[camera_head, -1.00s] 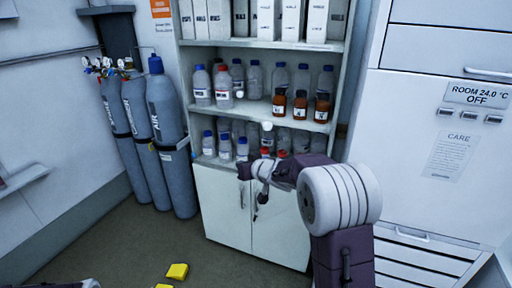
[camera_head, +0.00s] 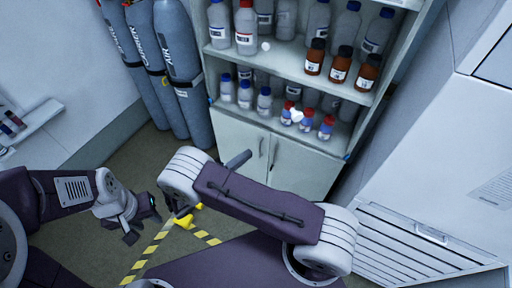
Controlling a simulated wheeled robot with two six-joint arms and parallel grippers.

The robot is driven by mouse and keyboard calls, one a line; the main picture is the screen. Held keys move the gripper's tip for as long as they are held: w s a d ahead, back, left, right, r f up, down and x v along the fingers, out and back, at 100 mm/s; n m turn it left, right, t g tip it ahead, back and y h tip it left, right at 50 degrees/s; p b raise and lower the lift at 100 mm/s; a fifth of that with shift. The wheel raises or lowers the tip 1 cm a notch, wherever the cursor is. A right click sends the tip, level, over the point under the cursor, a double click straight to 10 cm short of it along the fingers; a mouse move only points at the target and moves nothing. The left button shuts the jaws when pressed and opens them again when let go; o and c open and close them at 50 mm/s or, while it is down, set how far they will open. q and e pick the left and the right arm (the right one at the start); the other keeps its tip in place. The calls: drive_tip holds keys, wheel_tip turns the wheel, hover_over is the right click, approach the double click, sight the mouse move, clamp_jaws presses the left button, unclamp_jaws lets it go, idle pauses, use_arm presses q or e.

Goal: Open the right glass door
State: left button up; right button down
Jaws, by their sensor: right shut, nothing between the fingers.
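No clear glass pane or glass door edge can be made out on the shelf cabinet (camera_head: 388,88); its upper shelves look open to view. Below them are two white lower doors, left (camera_head: 240,140) and right (camera_head: 305,172), both shut, with slim upright handles. My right arm is folded across the front, below the cabinet. My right gripper (camera_head: 178,208) is shut and empty, partly hidden by its own wrist, and clear of the cabinet. My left gripper (camera_head: 143,222) is at the lower left, its dark fingers apart and empty, above the floor.
Grey gas cylinders (camera_head: 178,50) stand close to the cabinet's left side. Bottles (camera_head: 245,28) fill the shelves. A white unit with a slatted lower panel (camera_head: 400,245) stands at the right.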

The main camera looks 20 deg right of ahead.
drive_tip(key=p+x, duration=0.5)
drive_tip(key=x, duration=0.5)
drive_tip(key=s+p, duration=0.1)
drive_tip(key=s, duration=0.1)
drive_tip(key=s+a+p, duration=0.1)
drive_tip(key=s, duration=0.1)
drive_tip(key=shift+s, duration=0.15)
drive_tip(key=shift+d+f, duration=0.1)
drive_tip(key=shift+d, duration=0.05)
